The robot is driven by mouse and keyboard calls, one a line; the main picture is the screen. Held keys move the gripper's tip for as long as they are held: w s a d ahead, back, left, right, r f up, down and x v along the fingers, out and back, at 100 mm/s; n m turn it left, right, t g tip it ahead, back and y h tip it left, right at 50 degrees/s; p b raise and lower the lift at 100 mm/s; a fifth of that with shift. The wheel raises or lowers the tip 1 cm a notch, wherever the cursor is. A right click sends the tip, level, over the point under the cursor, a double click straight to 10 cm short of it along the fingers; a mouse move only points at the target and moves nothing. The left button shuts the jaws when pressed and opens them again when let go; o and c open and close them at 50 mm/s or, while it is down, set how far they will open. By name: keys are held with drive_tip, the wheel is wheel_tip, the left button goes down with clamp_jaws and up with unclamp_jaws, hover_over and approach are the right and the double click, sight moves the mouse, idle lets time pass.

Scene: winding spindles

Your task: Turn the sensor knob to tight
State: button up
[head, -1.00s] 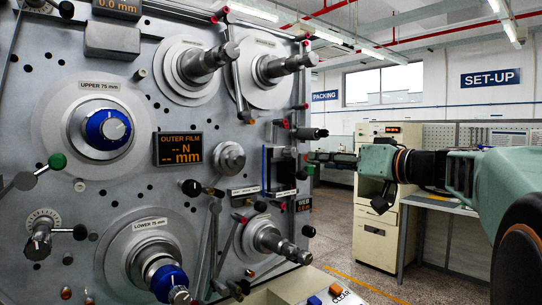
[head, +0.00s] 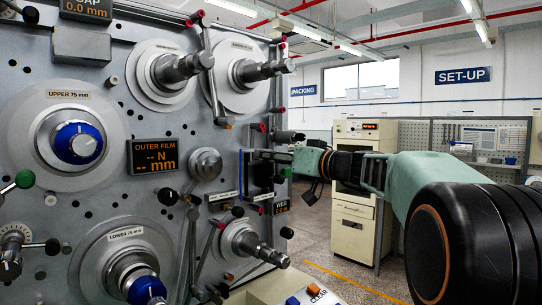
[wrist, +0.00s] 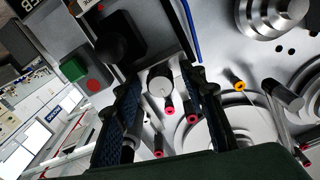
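My gripper (head: 262,156) reaches in from the right, at the right edge of the grey machine panel (head: 120,205), in front of a black blue-edged unit (head: 246,172). In the wrist view its two fingers (wrist: 163,84) stand apart with nothing held. A grey round knob-like cylinder (wrist: 158,77) appears between the fingertips; contact cannot be told. A black square block with a dark round knob (wrist: 116,42) lies just beyond the left finger. No readable label marks the sensor knob or a tight position, so I cannot tell which part it is.
Large spindles (head: 180,68) and rods with red tips (wrist: 192,118) stick out around the gripper. A box with green and red buttons (wrist: 84,77) is at the left in the wrist view. A cream cabinet (head: 356,215) stands behind; grey floor (head: 320,270) is open at the right.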

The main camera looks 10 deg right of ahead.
clamp_jaws()
idle(0.3)
